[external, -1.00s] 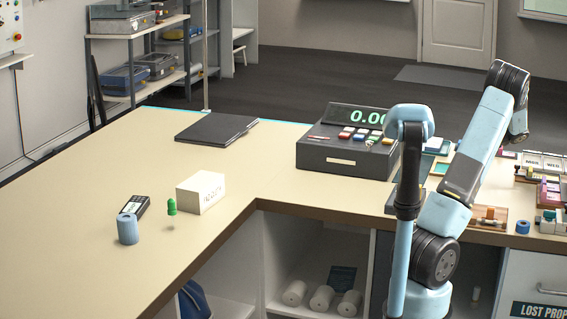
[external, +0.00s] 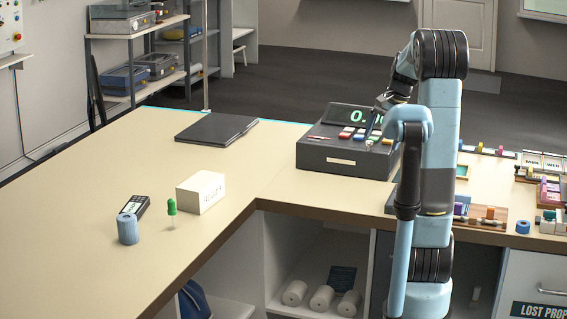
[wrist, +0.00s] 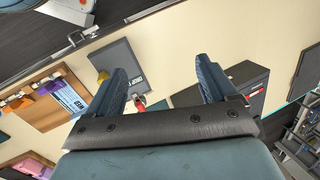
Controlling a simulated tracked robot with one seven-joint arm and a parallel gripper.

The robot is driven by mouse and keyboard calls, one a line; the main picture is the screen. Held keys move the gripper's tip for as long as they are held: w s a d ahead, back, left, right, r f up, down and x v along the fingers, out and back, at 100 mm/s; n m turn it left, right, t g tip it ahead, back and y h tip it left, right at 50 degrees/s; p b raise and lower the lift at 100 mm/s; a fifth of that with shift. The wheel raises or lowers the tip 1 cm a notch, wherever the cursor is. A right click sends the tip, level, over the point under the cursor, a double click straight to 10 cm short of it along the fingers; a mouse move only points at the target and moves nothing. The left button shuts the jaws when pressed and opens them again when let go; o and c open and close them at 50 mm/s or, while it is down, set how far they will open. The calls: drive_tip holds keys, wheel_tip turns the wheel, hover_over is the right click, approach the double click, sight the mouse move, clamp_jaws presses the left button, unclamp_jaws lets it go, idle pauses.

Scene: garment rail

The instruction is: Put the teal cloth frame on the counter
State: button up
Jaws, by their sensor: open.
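A small teal-edged frame (external: 462,172) lies on the counter (external: 110,190) just right of my raised arm in the external view; my arm hides part of its surroundings. I cannot tell for sure that it is the teal cloth frame, and I cannot pick it out clearly in the wrist view. My gripper (external: 376,124) is above the right part of the cash register, left of that frame and apart from it. In the wrist view my gripper (wrist: 163,70) has its two fingers wide apart with nothing held between them.
The cash register (external: 340,160) stands below my gripper. Small trays and blocks crowd the right. The left counter is mostly clear.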

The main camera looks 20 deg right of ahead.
drive_tip(key=s+a+n+t+h, duration=0.1)
drive_tip(key=s+a+n, duration=0.4)
drive_tip(key=s, duration=0.3)
drive_tip(key=s+a+r+n+t+h, duration=0.1)
drive_tip(key=s+a+n+t, duration=0.1)
drive_tip(key=s+a+n, duration=0.3)
drive_tip(key=s+a, duration=0.1)
drive_tip(key=s, duration=0.3)
drive_tip(key=shift+s+a+n+t+h, duration=0.15)
drive_tip(key=shift+a+n+t+h, duration=0.15)
drive_tip(key=shift+n+h, duration=0.1)
